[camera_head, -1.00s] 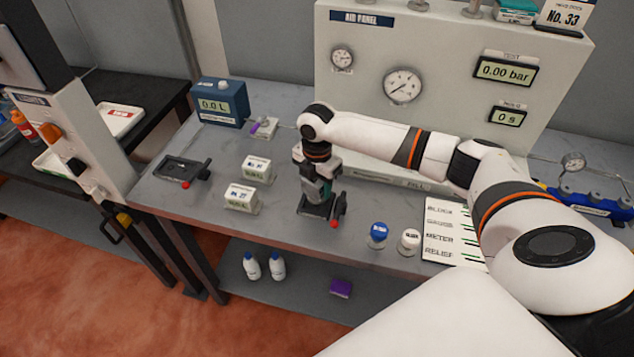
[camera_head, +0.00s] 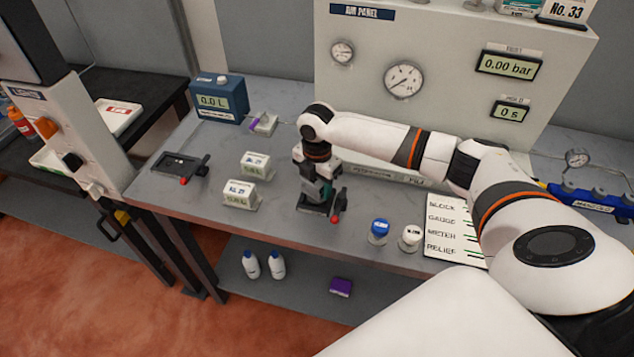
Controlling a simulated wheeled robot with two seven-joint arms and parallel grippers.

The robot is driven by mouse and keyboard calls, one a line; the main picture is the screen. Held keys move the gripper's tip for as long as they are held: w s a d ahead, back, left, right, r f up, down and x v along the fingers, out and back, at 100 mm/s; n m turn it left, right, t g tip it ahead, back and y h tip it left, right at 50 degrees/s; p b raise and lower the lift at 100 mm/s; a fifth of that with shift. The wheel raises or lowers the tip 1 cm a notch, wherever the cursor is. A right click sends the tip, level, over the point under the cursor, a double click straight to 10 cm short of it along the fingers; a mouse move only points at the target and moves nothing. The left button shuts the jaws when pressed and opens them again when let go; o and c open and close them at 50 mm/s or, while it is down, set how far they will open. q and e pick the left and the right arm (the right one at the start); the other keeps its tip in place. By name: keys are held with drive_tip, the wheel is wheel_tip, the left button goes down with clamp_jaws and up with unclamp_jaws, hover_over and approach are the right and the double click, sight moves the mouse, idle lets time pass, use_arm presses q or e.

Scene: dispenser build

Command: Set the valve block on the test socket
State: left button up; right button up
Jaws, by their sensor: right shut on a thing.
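My right gripper (camera_head: 318,190) points down over a black fixture (camera_head: 312,206) with a red-tipped lever at the middle of the bench. It is shut on a small grey-green block, which I take to be the valve block (camera_head: 325,188). The fingers hide much of the block, and I cannot tell whether it touches the fixture. A similar black fixture (camera_head: 175,163) with a red-tipped lever stands empty at the left of the bench. No label shows which fixture is the test socket. My left gripper is not in view.
Two white labelled blocks (camera_head: 241,195) stand left of the gripper. A blue-capped jar (camera_head: 378,231) and a white-capped jar (camera_head: 410,238) stand right, beside a checklist card (camera_head: 447,228). The air panel (camera_head: 450,30) rises behind. A blue meter (camera_head: 219,98) stands at the back left.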

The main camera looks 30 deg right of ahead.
drive_tip(key=shift+r+p, duration=0.1)
drive_tip(key=shift+p, duration=0.6)
idle(0.6)
drive_tip(key=shift+f+b, duration=0.3)
drive_tip(key=shift+f, duration=0.35)
idle(0.3)
drive_tip(key=o, duration=1.1)
drive_tip(key=shift+r, duration=0.1)
drive_tip(key=shift+s, duration=0.1)
wheel_tip(320, 180, up, 9)
drive_tip(key=p, duration=0.9)
drive_tip(key=shift+r, duration=0.95)
